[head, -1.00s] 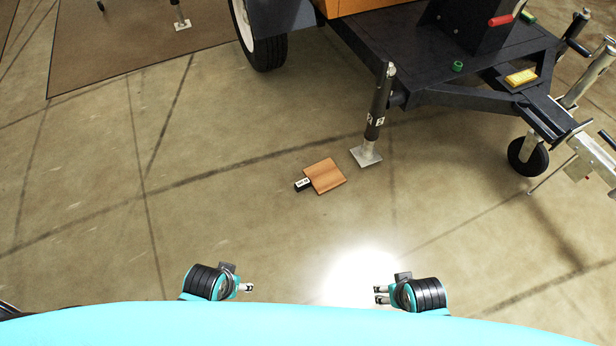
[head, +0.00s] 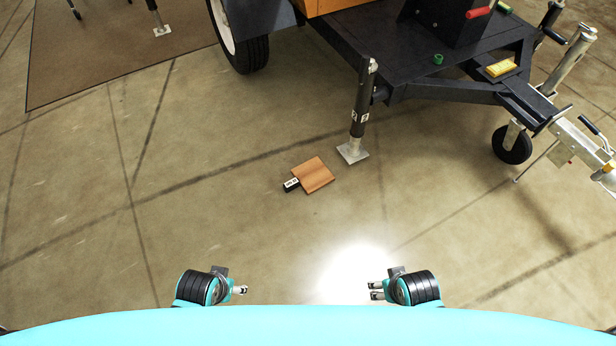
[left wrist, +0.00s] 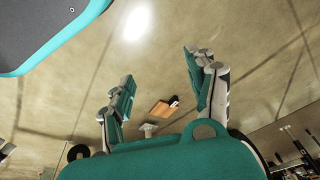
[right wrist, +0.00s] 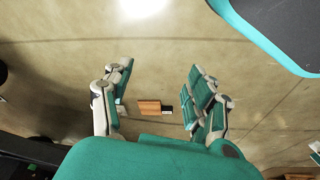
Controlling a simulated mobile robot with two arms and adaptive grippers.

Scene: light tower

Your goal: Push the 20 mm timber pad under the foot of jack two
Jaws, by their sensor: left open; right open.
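The timber pad (head: 316,175) is a flat brown square board lying on the floor, with a black-and-white labelled block (head: 291,185) at its left edge. Jack two (head: 362,105) stands upright to its right, and its square metal foot (head: 352,153) is beside the pad, a small gap apart. I cannot tell whether the foot touches the floor. My right gripper (head: 376,290) is open and empty, well short of the pad. My left gripper (head: 240,290) is open and empty, also short of it. The pad also shows between the fingers in the left wrist view (left wrist: 161,109) and right wrist view (right wrist: 149,107).
The trailer frame (head: 430,90) with a wheel (head: 240,45) stands behind the jack. A jockey wheel (head: 511,145) is at the right. A yellow block (head: 501,68) and a green ring (head: 438,59) lie on the deck. A brown mat (head: 100,60) is at the upper left. Floor before the pad is clear.

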